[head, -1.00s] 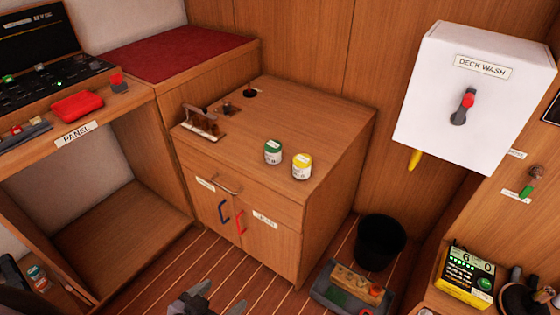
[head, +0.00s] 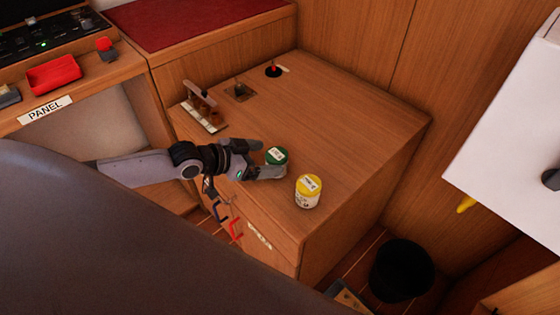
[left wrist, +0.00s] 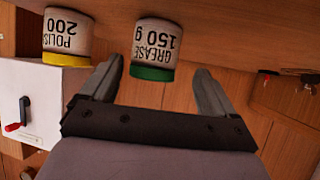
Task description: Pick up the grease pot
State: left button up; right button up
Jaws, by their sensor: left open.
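The grease pot (head: 276,157), a small white pot with a green lid, stands on the wooden cabinet top (head: 340,120). In the left wrist view the pot (left wrist: 157,45) reads "GREASE 150 g" and appears upside down between the fingertips. My left gripper (head: 262,158) is open, with a finger on either side of the pot; I cannot tell whether either touches it. In the left wrist view the gripper (left wrist: 158,90) also shows spread fingers. My right gripper is not in view.
A polish pot (head: 307,191) with a yellow lid stands close to the right of the grease pot. A black bin (head: 401,270) stands on the floor at right.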

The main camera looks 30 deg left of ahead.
aim_at(282, 158)
pick_arm(q)
jog(key=shift+d+x, duration=0.2)
jog(key=shift+x, duration=1.25)
jog(key=shift+d+x, duration=0.2)
jog(key=shift+x, duration=1.25)
jog(key=shift+s+r, duration=0.15)
jog(key=shift+r, duration=0.05)
jog(key=c, duration=1.2)
